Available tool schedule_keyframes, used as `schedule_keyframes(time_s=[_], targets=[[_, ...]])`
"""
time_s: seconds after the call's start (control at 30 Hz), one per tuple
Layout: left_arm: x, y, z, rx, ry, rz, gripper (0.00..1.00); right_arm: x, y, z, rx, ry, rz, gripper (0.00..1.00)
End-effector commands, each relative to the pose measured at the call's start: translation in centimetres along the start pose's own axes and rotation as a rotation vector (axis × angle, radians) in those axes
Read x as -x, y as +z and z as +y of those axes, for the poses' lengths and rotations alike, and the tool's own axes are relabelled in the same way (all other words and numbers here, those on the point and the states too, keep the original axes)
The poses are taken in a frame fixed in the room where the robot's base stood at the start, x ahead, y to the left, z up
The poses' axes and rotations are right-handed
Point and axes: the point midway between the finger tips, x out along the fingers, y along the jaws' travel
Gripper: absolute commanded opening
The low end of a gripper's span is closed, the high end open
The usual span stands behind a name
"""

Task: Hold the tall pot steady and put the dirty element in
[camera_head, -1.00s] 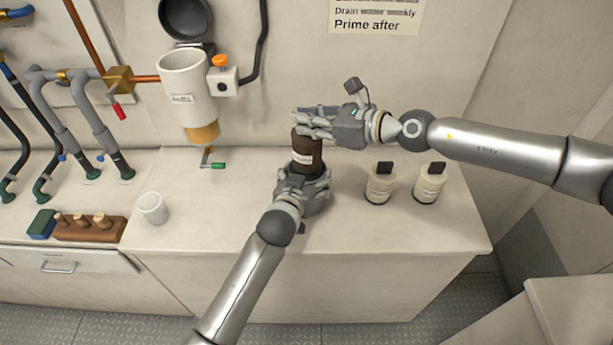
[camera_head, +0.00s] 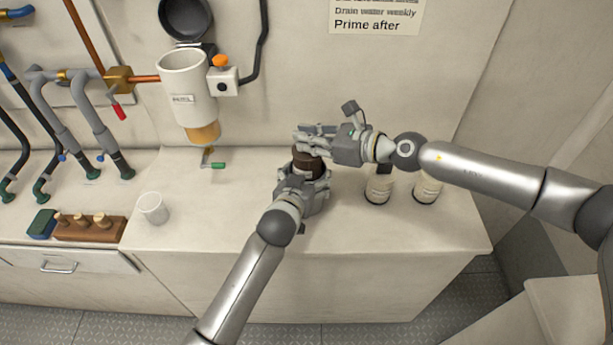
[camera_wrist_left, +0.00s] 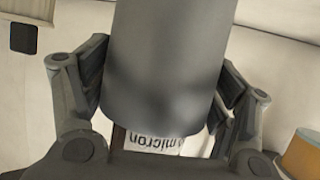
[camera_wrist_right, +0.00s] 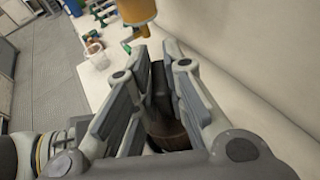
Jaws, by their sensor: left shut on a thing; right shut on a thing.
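The dirty element is a dark brown cylinder (camera_head: 308,162). My right gripper (camera_head: 305,143) is shut on its top from above; it also shows between the fingers in the right wrist view (camera_wrist_right: 168,130). My left gripper (camera_head: 303,185) is shut on the tall pot, a grey cylinder that fills the middle of the left wrist view (camera_wrist_left: 165,70). The element stands upright directly over the pot, its lower part hidden at the left gripper. A white label reading "micron" (camera_wrist_left: 160,142) shows by the pot's end. How deep the element sits I cannot tell.
Two cream bottles, one at left (camera_head: 379,187) and one at right (camera_head: 427,188), stand right of the grippers. A white filter housing (camera_head: 187,90) hangs on the wall. The front counter is clear.

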Motion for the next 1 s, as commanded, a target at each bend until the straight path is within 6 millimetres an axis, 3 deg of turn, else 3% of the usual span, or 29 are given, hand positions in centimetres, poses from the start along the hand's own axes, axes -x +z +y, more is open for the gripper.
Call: schedule_keyframes(time_s=[0.37,0.4,0.57,0.87,1.0], targets=[[0.00,0.10,0.05,0.002,0.001,-0.002,0.52,-0.10,-0.25,-0.05,0.000,-0.001,-0.002,0.00],[0.00,0.10,0.05,0.002,0.001,-0.002,0.52,-0.10,-0.25,-0.05,0.000,-0.001,-0.002,0.16],[0.00,0.10,0.05,0.002,0.001,-0.002,0.52,-0.10,-0.27,-0.04,0.000,-0.001,-0.001,0.36],[0.00,0.10,0.04,0.002,0.001,-0.002,0.52,-0.05,-0.44,-0.02,-0.001,0.000,0.001,0.37],[0.00,0.10,0.04,0.002,0.001,-0.002,0.52,0.84,-0.46,-0.13,-0.001,-0.002,0.001,0.37]])
